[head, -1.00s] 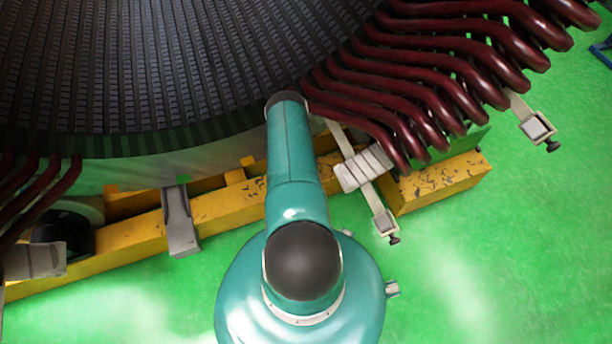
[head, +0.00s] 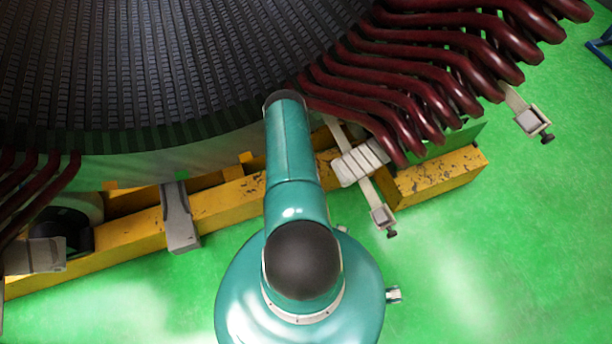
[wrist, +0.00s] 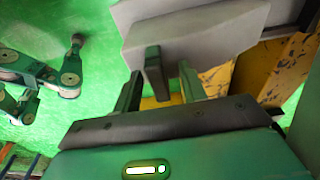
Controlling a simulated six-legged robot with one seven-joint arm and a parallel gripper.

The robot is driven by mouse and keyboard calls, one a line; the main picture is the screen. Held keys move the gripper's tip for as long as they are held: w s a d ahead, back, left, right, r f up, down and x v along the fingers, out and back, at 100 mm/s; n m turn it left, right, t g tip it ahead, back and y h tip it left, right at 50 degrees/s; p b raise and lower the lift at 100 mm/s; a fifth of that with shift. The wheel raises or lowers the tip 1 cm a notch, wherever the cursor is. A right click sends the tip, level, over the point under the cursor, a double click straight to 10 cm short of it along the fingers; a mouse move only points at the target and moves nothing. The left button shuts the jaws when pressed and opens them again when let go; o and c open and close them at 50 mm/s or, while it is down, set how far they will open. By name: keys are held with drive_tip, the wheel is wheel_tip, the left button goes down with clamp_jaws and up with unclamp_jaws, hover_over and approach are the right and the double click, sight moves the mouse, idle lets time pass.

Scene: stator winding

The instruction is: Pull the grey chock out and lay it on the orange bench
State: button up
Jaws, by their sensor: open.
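A pale grey block, which looks like the grey chock (wrist: 195,32), fills the top of the wrist view. A darker grey tab (wrist: 153,72) hangs from its near side. My gripper (wrist: 161,70) is open, with one finger on each side of the tab in the picture. I cannot tell whether the fingers touch it. In the head view my teal arm hides the gripper, and I cannot tell which grey part there is this chock. I see no separate orange bench, only a chipped yellow-orange beam (head: 440,182).
The dark slotted stator (head: 150,70) fills the upper left. Dark red coil bars (head: 430,75) bend out at its right. A grey bracket (head: 180,220) and a ribbed grey clamp block (head: 360,163) sit at the beam. The green floor (head: 500,260) is open at lower right.

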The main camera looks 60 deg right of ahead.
wheel_tip(320, 180, up, 14)
drive_tip(key=w+a, duration=0.1)
drive_tip(key=shift+w+a+f, duration=0.15)
drive_tip(key=shift+w+a, duration=0.05)
drive_tip(key=shift+a, duration=0.05)
idle(0.4)
